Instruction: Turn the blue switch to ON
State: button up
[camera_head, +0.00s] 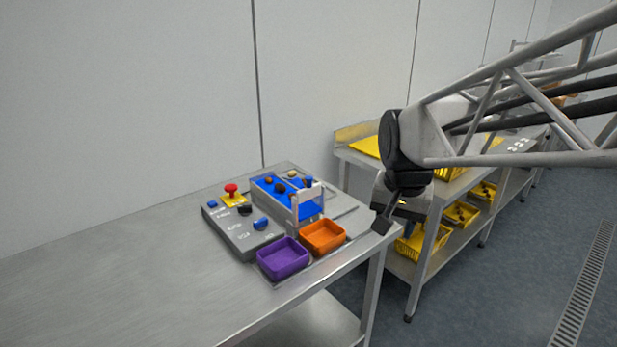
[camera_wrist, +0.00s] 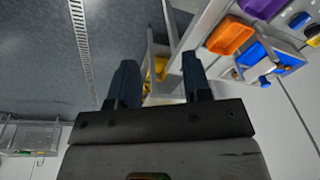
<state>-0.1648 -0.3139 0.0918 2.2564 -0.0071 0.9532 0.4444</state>
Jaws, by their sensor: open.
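The blue switch (camera_head: 261,223) is a small knob on the grey control panel (camera_head: 232,240) on the steel table. It also shows near the top right of the wrist view (camera_wrist: 299,20). Its labels are too small to read, so I cannot tell its setting. My gripper (camera_head: 385,215) hangs at the right end of the table, well apart from the panel. In the wrist view my gripper (camera_wrist: 160,78) has its two fingers spread with nothing between them.
A red mushroom button (camera_head: 231,189) on a yellow base and a black knob (camera_head: 244,209) are on the panel. A purple bin (camera_head: 282,264), an orange bin (camera_head: 323,242) and a blue conveyor (camera_head: 262,188) with dates and a grey frame (camera_head: 307,190) stand close by. The table's left is clear.

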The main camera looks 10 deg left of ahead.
jog(key=w+a+f+m, duration=0.1)
jog(key=w+a+m, duration=0.1)
jog(key=w+a, duration=0.6)
jog(key=m+g, duration=0.2)
jog(key=m, duration=0.2)
send_over(260, 220)
notch_tip(260, 220, down, 13)
jog(key=shift+r, duration=0.2)
jog(key=shift+f, duration=3.9)
jog(key=shift+c, duration=0.2)
grip_shut()
